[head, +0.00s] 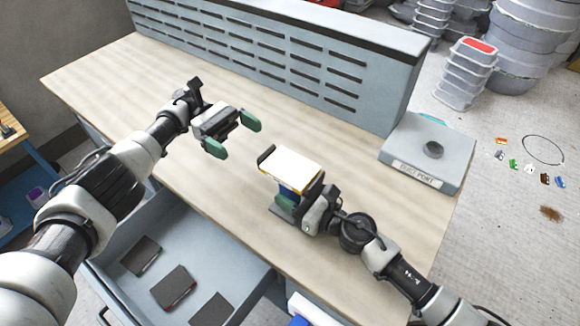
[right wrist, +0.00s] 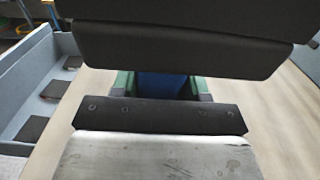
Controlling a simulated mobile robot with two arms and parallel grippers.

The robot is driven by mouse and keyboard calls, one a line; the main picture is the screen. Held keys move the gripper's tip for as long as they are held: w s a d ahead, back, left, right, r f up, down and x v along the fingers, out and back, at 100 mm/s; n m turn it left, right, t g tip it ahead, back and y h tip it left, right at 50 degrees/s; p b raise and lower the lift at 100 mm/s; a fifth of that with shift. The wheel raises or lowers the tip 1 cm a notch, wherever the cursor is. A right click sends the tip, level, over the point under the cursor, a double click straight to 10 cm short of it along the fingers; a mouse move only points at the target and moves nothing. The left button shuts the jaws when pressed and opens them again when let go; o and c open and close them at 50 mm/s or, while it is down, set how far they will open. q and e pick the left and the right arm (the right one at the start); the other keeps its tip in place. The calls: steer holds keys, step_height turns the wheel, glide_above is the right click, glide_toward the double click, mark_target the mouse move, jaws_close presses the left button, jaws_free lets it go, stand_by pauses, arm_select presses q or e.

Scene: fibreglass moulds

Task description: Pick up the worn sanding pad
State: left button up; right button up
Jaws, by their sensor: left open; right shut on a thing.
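My right gripper (head: 288,201) is shut on the blue body of a block-shaped tool (head: 291,168) above the bench. The tool's flat white top with a yellow edge faces up, between dark ends. I cannot tell whether this white face is the worn sanding pad. In the right wrist view, green fingers stand either side of the blue body (right wrist: 162,86), partly hidden by dark parts. My left gripper (head: 233,136) is open and empty over the bench, left of the tool and apart from it. Several dark square pads (head: 140,256) lie in the open drawer; their wear is unclear.
The wooden bench top (head: 110,78) is otherwise largely clear. A slotted grey panel unit (head: 290,55) runs along its back. A grey port box (head: 432,150) sits at its right end. The open drawer (head: 218,262) juts out in front. Stacked tubs (head: 466,75) stand on the floor at right.

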mark_target(280, 162)
arm_select(q)
steer(key=shift+h, duration=0.3)
steer(key=x, duration=0.6)
steer(key=shift+s+f, duration=0.3)
steer(key=shift+f+x, duration=0.15)
steer(key=shift+x, duration=1.2)
steer(key=shift+f+x, duration=0.15)
steer(key=shift+x, duration=1.2)
steer(key=shift+w+d, duration=0.1)
steer(key=shift+w, duration=0.05)
steer(key=shift+c, duration=0.5)
steer(key=c, duration=0.8)
steer(key=shift+o, duration=0.2)
step_height(280, 162, up, 10)
steer(key=shift+r, duration=0.1)
